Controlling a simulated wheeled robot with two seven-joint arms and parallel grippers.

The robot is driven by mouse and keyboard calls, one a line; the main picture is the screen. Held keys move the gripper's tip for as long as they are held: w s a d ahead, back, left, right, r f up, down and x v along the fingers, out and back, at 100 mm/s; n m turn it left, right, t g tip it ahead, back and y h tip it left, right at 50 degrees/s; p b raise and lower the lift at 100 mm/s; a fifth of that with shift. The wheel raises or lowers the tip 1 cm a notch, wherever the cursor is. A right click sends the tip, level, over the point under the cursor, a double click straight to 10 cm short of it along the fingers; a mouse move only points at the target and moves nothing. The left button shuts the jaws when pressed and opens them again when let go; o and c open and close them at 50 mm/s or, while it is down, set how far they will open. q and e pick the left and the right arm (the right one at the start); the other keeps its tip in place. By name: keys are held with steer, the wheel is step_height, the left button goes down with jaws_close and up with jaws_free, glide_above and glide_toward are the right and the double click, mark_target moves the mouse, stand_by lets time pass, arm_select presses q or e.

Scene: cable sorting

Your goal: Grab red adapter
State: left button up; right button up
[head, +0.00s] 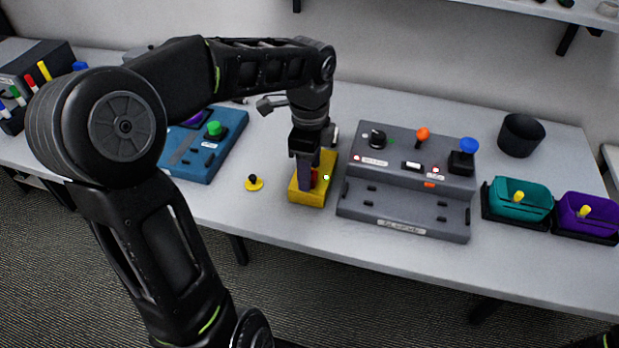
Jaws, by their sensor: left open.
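The red adapter (315,177) shows as a small red piece on the yellow block (308,197) near the middle of the table. My left gripper (306,172) points down right over the yellow block, with its fingers beside the red piece. The gripper is open. Its fingers hide part of the red piece, and I cannot tell whether they touch it. My right gripper is not in view.
A grey panel (405,215) with knobs stands just right of the yellow block. A blue box (205,160) with a green button is to the left, and a small yellow knob piece (254,183) lies between. Teal (520,198) and purple (588,214) bins and a black cup (520,135) are at right.

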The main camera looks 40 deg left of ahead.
arm_select(q)
steer(key=shift+f, duration=0.45)
jaws_close()
stand_by(0.6)
